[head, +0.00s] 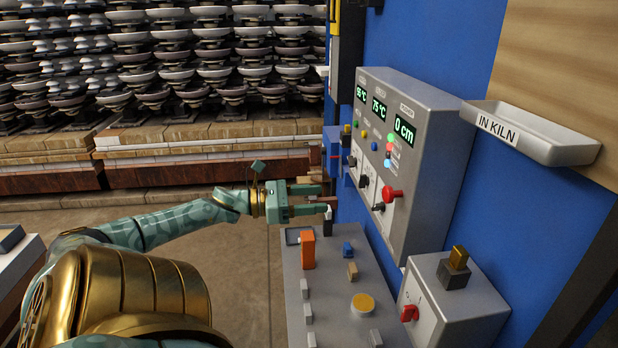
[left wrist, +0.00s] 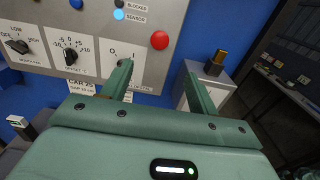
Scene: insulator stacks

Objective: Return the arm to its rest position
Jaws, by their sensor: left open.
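My left arm (head: 170,222) reaches in from the left in the head view, with teal patterned links and gold bands. My left gripper (head: 318,200) is open and empty, level above the far end of the grey desk panel and left of the wall control box. In the left wrist view the two teal fingers (left wrist: 158,82) stand apart with nothing between them. Beyond them is the control box face (left wrist: 140,30) with its knobs and a red button (left wrist: 159,40). The right gripper is not in view.
The grey control box (head: 432,150) with green displays sticks out from the blue wall. Below are the desk panel (head: 330,325) with an orange switch (head: 307,250) and a smaller switch box (head: 465,305). A tray marked "IN KILN" (head: 545,140) juts out at right. Open floor (head: 240,270) lies left.

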